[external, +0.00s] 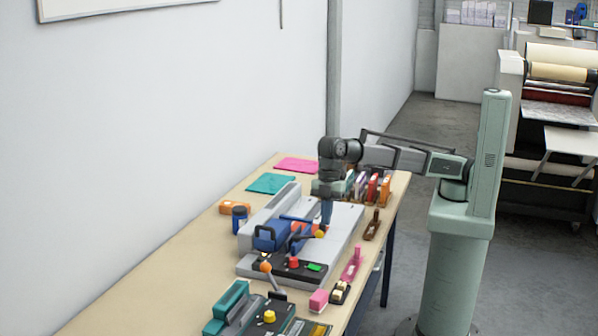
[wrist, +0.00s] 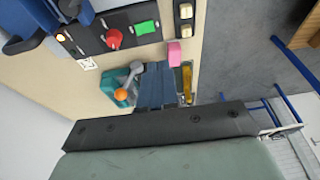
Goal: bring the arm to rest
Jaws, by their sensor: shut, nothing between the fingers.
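My gripper (external: 326,222) hangs from my arm in the external view, its blue fingers pointing down over the grey base of a bench machine. The fingers are shut with nothing between them. They look close to an orange ball-ended lever, but I cannot tell whether they touch it. In the wrist view the shut blue fingers (wrist: 157,66) show at the middle, above the dark gripper body. My arm reaches left over the table from its green column.
The wooden table (external: 150,272) holds a blue-and-grey machine (external: 271,236), a control panel with a red knob (external: 293,262), a teal device (external: 229,304), a pink block (external: 318,301) and upright coloured boxes (external: 372,186). A white wall runs along the left. The near left tabletop is clear.

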